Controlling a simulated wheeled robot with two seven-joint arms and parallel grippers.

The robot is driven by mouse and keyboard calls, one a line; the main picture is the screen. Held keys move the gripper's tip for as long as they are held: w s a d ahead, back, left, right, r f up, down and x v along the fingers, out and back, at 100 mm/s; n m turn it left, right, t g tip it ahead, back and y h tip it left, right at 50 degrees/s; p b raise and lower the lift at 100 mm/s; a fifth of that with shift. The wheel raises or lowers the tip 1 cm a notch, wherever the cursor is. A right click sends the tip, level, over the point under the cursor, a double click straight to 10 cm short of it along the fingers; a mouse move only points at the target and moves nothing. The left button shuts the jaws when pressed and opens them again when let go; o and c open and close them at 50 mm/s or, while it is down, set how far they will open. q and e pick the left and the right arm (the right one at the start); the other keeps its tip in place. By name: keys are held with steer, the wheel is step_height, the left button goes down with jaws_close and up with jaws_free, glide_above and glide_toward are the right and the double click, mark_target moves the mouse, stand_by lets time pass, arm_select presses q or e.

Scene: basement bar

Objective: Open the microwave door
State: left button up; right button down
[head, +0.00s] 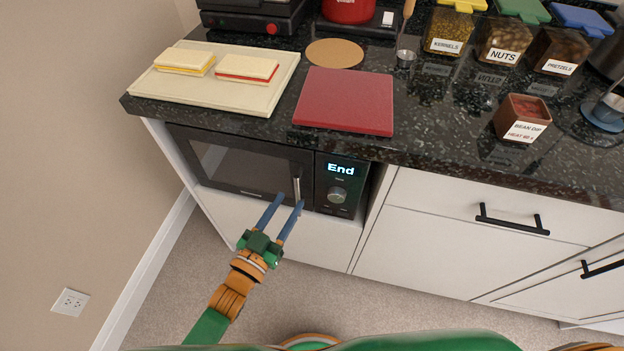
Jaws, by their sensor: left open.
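The black microwave (240,168) sits in an open bay under the counter, and its door looks shut. Its silver vertical handle (297,188) is at the door's right edge. The control panel beside it (340,185) reads "End" above a round knob. My left gripper (290,201) has two blue fingers, spread apart and pointing up toward the handle. The right fingertip appears just below the handle in the picture; I cannot tell whether it touches. Nothing shows between the fingers. My right gripper is not in view.
On the dark counter (440,130) are a sandwich board (275,98), a red board (345,101), a bean dip box (523,118) and several labelled jars. White drawers with black handles (512,219) stand right of the microwave. A wall is at left; carpet (400,305) below is clear.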

mark_target(296, 193)
arm_select(q)
steer(key=x, duration=0.4)
steer(key=shift+d+r+b, duration=0.1)
steer(key=shift+d+b, duration=0.15)
steer(key=shift+b, duration=0.05)
steer(key=shift+w+d, duration=0.15)
steer(key=shift+w, duration=0.3)
steer(key=shift+s, duration=0.1)
steer(key=shift+c, duration=0.6)
jaws_close()
